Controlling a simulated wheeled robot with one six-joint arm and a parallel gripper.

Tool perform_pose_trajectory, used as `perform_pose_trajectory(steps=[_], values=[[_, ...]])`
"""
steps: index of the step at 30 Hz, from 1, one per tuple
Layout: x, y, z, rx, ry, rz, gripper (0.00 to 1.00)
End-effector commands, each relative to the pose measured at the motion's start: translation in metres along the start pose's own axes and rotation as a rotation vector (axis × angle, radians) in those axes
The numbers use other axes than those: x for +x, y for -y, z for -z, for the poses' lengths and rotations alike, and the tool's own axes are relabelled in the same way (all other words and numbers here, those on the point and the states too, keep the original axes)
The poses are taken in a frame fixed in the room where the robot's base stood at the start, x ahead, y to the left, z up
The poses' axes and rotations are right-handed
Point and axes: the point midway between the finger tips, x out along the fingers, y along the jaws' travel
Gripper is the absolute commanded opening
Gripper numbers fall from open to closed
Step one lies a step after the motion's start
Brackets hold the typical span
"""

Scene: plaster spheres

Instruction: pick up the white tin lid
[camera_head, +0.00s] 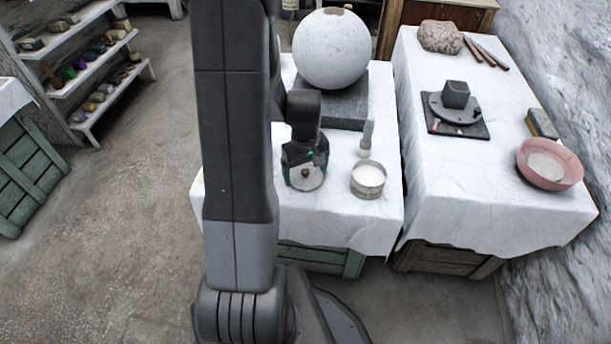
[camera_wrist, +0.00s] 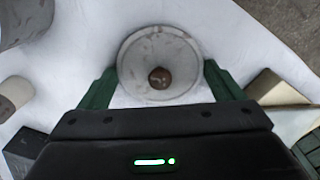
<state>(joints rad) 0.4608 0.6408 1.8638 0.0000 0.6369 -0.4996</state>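The white tin lid (camera_head: 303,181) is a round pale disc with a brown knob, near the front of the left white-covered table. In the wrist view the lid (camera_wrist: 150,47) fills the space between the two green fingers of my gripper (camera_wrist: 160,68). One finger stands at each side of its rim, with almost no gap showing. I cannot tell whether the fingers press on it. In the head view my gripper (camera_head: 304,160) is right over the lid and hides its far part. Whether the lid rests on the cloth is unclear.
An open round tin (camera_head: 368,193) with pale contents stands just right of the lid, with a small upright item (camera_head: 366,138) behind. A large white sphere (camera_head: 331,48) sits on a dark block (camera_head: 343,109) farther back. A pink bowl (camera_head: 551,165) is on the right table.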

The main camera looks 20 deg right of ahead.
Motion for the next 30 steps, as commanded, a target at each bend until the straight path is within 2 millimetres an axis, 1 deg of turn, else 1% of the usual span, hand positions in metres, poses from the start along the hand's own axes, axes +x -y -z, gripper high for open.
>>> perform_pose_trajectory(steps=[8, 11, 14, 21, 24, 27, 30], values=[[-0.001, 0.0, 0.0, 0.0, 0.0, 0.0, 0.66], [-0.007, 0.0, 0.0, 0.0, -0.002, -0.001, 0.66], [-0.022, -0.001, 0.001, 0.0, -0.003, -0.002, 0.66], [-0.072, 0.0, 0.001, 0.0, -0.003, -0.002, 0.66], [-0.087, 0.0, 0.001, 0.0, -0.003, -0.002, 0.66], [-0.097, 0.0, 0.0, 0.0, -0.001, -0.001, 0.66], [-0.102, 0.0, 0.0, 0.0, -0.001, -0.001, 0.66]])
